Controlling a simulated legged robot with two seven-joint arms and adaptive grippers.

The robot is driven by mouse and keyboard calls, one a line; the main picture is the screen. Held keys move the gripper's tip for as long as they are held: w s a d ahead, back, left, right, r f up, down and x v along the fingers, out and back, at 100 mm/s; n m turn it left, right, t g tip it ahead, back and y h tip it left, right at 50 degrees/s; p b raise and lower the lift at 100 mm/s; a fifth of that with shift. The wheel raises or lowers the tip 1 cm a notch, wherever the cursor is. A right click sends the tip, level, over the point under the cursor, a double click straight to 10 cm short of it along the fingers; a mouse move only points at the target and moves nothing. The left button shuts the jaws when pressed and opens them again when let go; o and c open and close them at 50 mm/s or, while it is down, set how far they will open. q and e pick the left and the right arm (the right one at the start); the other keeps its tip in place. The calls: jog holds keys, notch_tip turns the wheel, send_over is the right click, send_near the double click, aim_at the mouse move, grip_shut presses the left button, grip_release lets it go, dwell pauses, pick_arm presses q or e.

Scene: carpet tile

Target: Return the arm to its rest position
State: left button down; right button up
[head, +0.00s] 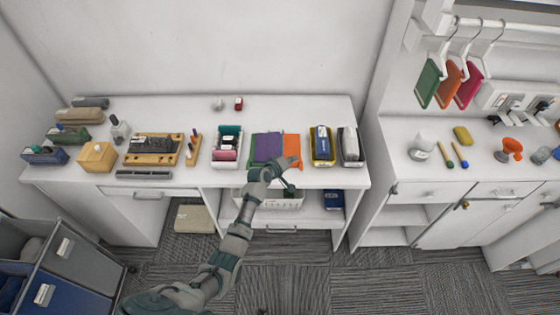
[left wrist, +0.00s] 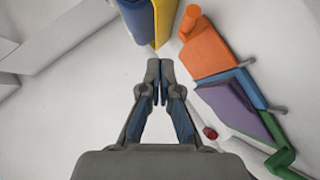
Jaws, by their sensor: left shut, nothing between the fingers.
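My left arm (head: 230,255) reaches up from the bottom of the head view to the front edge of the white desk (head: 100,185). My left gripper (head: 291,163) is over the desk, at the front of the orange item (head: 292,146) and right of the purple item (head: 267,147). In the left wrist view the fingertips (left wrist: 159,72) meet and hold nothing. The orange (left wrist: 203,47) and purple (left wrist: 229,103) items lie to the right of the fingers there, apart from them. My right gripper is not in view.
A yellow-and-blue container (head: 322,146) and a white one (head: 350,147) stand right of the gripper. A white tray (head: 227,146) stands to its left. A white basket (head: 268,203) sits under the desktop, behind the forearm. Carpet floor (head: 300,285) is open in front.

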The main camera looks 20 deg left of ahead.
pick_arm(q)
jog(key=shift+d+r+v, duration=0.35)
jog(key=shift+d+v, duration=0.5)
jog(key=shift+v, duration=3.65)
jog(key=s+a+f+m+g+y+b, duration=0.15)
jog(key=s+f, duration=0.45)
jog(key=f, duration=0.7)
jog(key=s+f+m+g+y+b, duration=0.15)
jog(key=s+f, duration=0.45)
jog(key=f, duration=0.6)
jog(key=s+a+f+g, duration=0.15)
jog(key=s+f, duration=0.45)
jog(key=f, duration=0.7)
jog(key=s+a+f+m+g+b, duration=0.1)
jog(key=s+f, duration=0.6)
jog(key=s, duration=0.7)
jog(key=s+a+f+m+g+y+b, duration=0.1)
jog(key=s+f+m+g, duration=0.2)
jog(key=s+f, duration=0.4)
jog(key=s+a+f+m+g+b, duration=0.1)
jog(key=s+f, duration=0.6)
jog(key=s, duration=1.4)
jog(key=shift+f+m+g+y, duration=0.4)
jog(key=shift+m+g, duration=0.35)
jog(key=shift+m, duration=0.45)
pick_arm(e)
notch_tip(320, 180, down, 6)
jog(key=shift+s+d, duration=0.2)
